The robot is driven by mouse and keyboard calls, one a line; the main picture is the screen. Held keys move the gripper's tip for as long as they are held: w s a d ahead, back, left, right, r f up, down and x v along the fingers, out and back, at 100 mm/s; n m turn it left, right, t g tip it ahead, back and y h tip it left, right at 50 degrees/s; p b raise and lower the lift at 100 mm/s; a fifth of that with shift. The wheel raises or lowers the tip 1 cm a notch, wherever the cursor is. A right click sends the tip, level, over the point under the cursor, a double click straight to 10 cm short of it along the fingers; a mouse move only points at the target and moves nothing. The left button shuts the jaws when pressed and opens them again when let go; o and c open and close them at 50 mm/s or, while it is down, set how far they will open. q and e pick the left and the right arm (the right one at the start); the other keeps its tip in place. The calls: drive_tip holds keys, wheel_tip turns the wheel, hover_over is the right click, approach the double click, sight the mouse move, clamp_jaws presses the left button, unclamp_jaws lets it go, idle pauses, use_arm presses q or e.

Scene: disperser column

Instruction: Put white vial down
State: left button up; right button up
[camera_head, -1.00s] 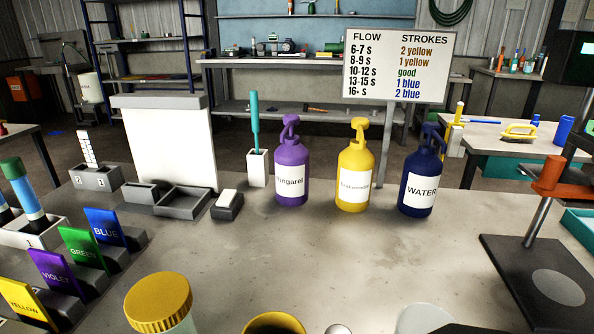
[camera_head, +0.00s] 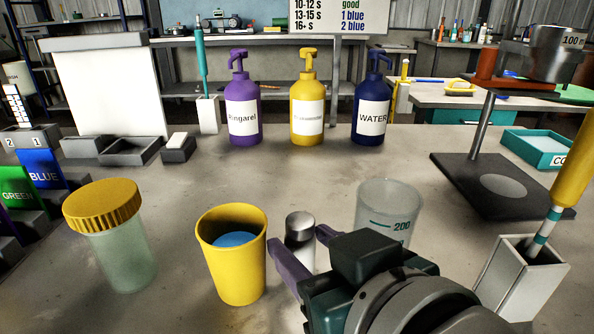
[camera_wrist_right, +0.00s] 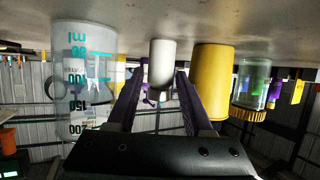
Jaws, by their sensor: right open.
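The white vial (camera_head: 301,258) with a silver cap stands upright on the bench, between the yellow cup and the clear beaker; its lower part is partly hidden. It also shows in the right wrist view (camera_wrist_right: 162,62), which is upside down. My right gripper (camera_head: 298,243) is open, with one purple finger on each side of the vial. In the right wrist view, gaps show between the vial and the fingers (camera_wrist_right: 158,95), so no grip shows. My left gripper is not in view.
The yellow cup (camera_head: 233,275) with blue contents stands close left, the beaker (camera_head: 390,205) close right. A yellow-lidded jar (camera_head: 122,255) is further left, a white holder (camera_head: 512,280) further right. The bench behind, before the pump bottles (camera_head: 308,115), is clear.

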drive_tip(key=shift+x, duration=0.95)
drive_tip(key=shift+c, duration=0.3)
clamp_jaws()
